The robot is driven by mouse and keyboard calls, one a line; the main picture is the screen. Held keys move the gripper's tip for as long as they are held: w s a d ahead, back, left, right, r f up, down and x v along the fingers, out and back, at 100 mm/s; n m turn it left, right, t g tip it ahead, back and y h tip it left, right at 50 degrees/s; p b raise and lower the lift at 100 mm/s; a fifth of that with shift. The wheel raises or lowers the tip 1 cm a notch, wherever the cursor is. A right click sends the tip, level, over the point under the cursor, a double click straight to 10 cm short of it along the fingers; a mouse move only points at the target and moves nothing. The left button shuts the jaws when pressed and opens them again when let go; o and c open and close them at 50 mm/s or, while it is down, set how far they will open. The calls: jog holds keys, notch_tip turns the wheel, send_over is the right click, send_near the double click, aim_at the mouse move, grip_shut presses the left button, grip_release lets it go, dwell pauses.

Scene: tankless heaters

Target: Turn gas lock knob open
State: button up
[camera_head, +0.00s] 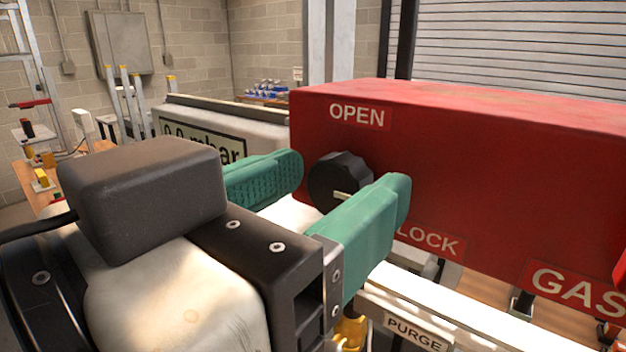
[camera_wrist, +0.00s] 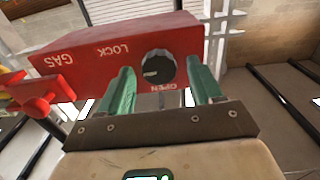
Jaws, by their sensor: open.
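The gas lock knob (camera_head: 340,180) is a round black knob on the face of a red box (camera_head: 480,170). The box has an OPEN label above the knob and a LOCK label below and right of it. A pale mark on the knob points toward the lower right in the head view. My gripper (camera_head: 345,178) has green fingers and is open, with one finger on each side of the knob. In the wrist view the knob (camera_wrist: 158,67) sits between the open fingers (camera_wrist: 165,80), nearer the left one. I cannot tell whether either finger touches it.
A red handle (camera_wrist: 42,93) sticks out at the GAS end of the box in the wrist view. A pressure display (camera_head: 205,145) stands behind my gripper. A PURGE label (camera_head: 418,332) is on a pale rail below the box.

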jog(key=c, duration=1.1)
jog(key=shift+o, duration=0.2)
jog(key=shift+n, duration=0.3)
jog(key=n+p, duration=0.2)
jog(key=n, duration=0.2)
jog(key=shift+r+p, duration=0.1)
jog(key=shift+p, duration=0.3)
jog(key=n+p, duration=0.3)
jog(key=n, duration=0.2)
jog(key=shift+a+p, duration=0.1)
jog(key=shift+p, duration=0.2)
jog(key=n+p, duration=0.3)
jog(key=shift+w+n, duration=0.1)
jog(key=shift+n, duration=0.2)
jog(key=shift+f+n+p, duration=0.15)
jog(key=shift+n+p, duration=0.25)
jog(key=shift+n, duration=0.5)
jog(key=shift+f+n+p, duration=0.15)
jog(key=shift+n+p, duration=0.25)
jog(key=shift+n, duration=0.5)
jog(key=shift+a, duration=0.1)
